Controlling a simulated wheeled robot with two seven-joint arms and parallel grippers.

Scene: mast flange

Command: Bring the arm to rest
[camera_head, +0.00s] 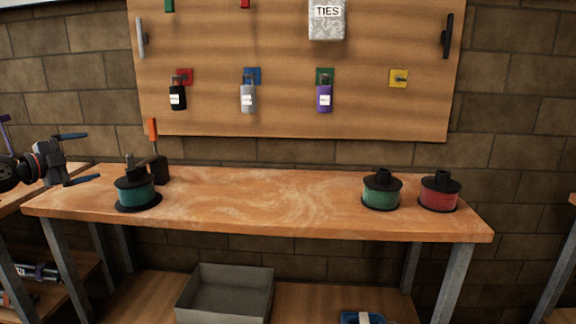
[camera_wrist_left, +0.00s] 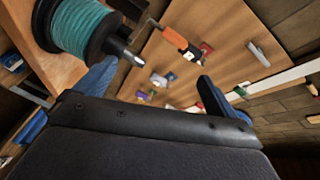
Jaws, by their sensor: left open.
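My left gripper (camera_head: 84,158) is at the left of the head view, beside the left end of the wooden bench (camera_head: 250,205). Its two blue fingers are spread apart with nothing between them. A teal spool with a black base (camera_head: 135,192) stands on the bench to the right of the gripper, apart from it. In the left wrist view the teal spool (camera_wrist_left: 83,25) shows at upper left, past one blue finger. My right gripper is not in view.
A dark block with an orange upright part (camera_head: 154,150) stands behind the teal spool. A green spool (camera_head: 381,192) and a red spool (camera_head: 440,193) stand at the bench's right. Padlocks hang on the pegboard (camera_head: 290,120). A grey bin (camera_head: 225,294) sits below. The bench's middle is clear.

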